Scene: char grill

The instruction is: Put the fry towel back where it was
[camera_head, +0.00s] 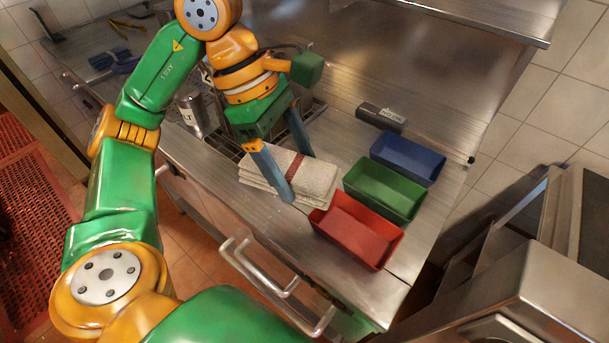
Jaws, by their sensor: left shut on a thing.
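The fry towel (318,177) is a folded, layered off-white cloth with a dark red stripe, in the middle of the head view. It lies at or just above the steel counter, left of the green bin; I cannot tell whether it touches the counter. My left gripper (298,178) comes down over it from above. One blue-grey finger is in front of the towel and the other is at its far side, and the gripper is shut on it. The fingers hide part of the towel. My right gripper is not in view.
A red bin (357,229), a green bin (384,190) and a blue bin (408,158) stand in a row right of the towel. A dark cylinder (380,117) lies behind them. A steel shaker (196,115) stands left of my gripper. Handles (262,275) project from the counter front.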

